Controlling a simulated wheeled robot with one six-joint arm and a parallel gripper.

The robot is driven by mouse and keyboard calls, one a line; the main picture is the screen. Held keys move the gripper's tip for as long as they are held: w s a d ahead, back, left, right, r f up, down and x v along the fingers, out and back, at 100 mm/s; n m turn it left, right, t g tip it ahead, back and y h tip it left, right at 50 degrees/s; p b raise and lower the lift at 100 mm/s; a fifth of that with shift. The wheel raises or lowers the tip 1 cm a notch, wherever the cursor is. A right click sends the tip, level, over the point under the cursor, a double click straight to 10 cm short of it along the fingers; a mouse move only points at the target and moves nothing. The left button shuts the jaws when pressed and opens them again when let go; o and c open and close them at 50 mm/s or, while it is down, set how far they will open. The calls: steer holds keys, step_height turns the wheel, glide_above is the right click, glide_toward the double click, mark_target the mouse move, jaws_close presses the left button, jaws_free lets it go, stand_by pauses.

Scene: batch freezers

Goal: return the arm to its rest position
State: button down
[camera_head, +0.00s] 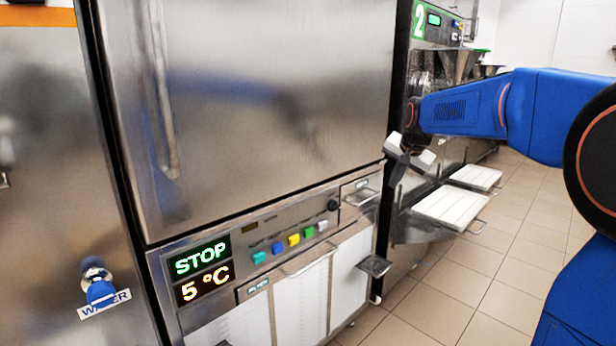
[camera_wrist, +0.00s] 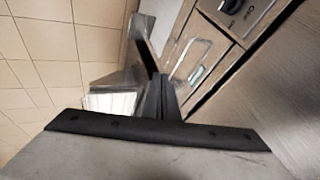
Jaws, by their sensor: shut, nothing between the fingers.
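My arm reaches in from the right in the head view, raised and stretched out to the left. My gripper (camera_head: 397,180) hangs from its end, tilted downward, in front of the right edge of the steel freezer cabinet (camera_head: 255,110). In the wrist view the dark fingers of my gripper (camera_wrist: 160,92) are together, with nothing between them. I cannot tell the exact gap between the gripper and the cabinet's drawer handle (camera_head: 362,196) behind it.
A small steel ledge (camera_head: 374,265) juts out below. Tiled floor (camera_head: 500,285) is clear at the right.

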steer(key=s+a+f+n, duration=0.2)
steer(key=s, duration=0.9)
steer(key=s+a+f+n, duration=0.2)
steer(key=s, duration=1)
steer(key=s+f+n, duration=0.1)
steer(key=s+f, duration=0.2)
steer(key=s, duration=0.4)
steer(key=s+f+n+g, duration=0.1)
steer(key=s+f+n, duration=0.1)
steer(key=s+f, duration=0.2)
steer(key=s+a+f+n, duration=0.1)
steer(key=s+f, duration=0.3)
steer(key=s, duration=0.5)
steer(key=shift+s+n+g, duration=0.4)
steer(key=shift+f, duration=0.1)
